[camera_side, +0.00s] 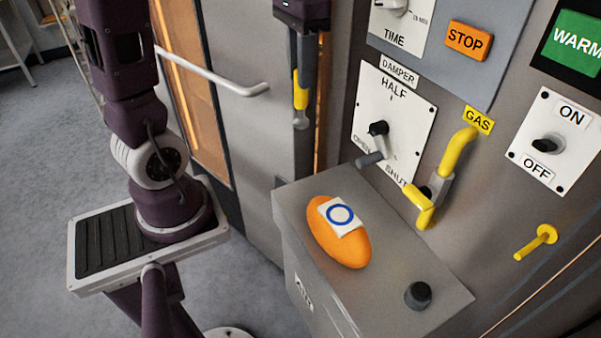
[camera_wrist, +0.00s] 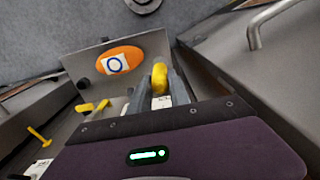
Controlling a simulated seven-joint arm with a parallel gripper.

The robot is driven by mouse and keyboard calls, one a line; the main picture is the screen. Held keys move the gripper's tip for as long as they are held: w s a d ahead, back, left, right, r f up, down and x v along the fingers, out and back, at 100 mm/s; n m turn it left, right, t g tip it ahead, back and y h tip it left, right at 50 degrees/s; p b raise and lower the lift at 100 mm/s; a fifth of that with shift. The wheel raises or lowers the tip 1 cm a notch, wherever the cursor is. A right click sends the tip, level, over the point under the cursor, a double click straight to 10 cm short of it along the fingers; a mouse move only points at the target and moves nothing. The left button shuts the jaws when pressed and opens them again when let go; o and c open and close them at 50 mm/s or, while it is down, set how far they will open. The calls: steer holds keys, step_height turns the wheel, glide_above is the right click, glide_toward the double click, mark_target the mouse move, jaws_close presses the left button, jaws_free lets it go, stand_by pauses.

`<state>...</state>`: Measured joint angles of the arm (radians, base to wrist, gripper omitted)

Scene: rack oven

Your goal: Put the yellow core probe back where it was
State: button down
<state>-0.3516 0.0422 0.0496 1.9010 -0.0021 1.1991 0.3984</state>
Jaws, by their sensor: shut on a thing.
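My gripper (camera_side: 300,118) hangs at the top middle of the side view, in front of the steel beside the oven door. It is shut on the yellow core probe (camera_side: 300,92), whose body shows between the grey fingers. The probe is in the air, apart from the panel and the ledge. A yellow peg with a round collar (camera_side: 540,238) sticks out of the panel at the lower right.
A steel ledge (camera_side: 400,255) bears an orange oval thing (camera_side: 338,245) with a blue-ringed white tag, and a black knob (camera_side: 418,295). A yellow gas lever (camera_side: 457,152) and the damper handle (camera_side: 370,159) jut from the panel. The oven door handle (camera_side: 213,73) is at left.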

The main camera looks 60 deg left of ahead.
mark_target(301, 121)
step_height(301, 121, down, 19)
steer(key=c, duration=1.2)
jaws_free()
steer(key=shift+c, duration=0.2)
step_height(301, 121, up, 12)
steer(key=shift+d+r, duration=0.15)
steer(key=shift+r, duration=0.05)
steer(key=s+d+r+t, duration=0.5)
steer(key=s+d+r, duration=0.2)
steer(key=s+d, duration=0.4)
steer(key=shift+s+t, duration=0.3)
steer(key=shift+s, duration=0.6)
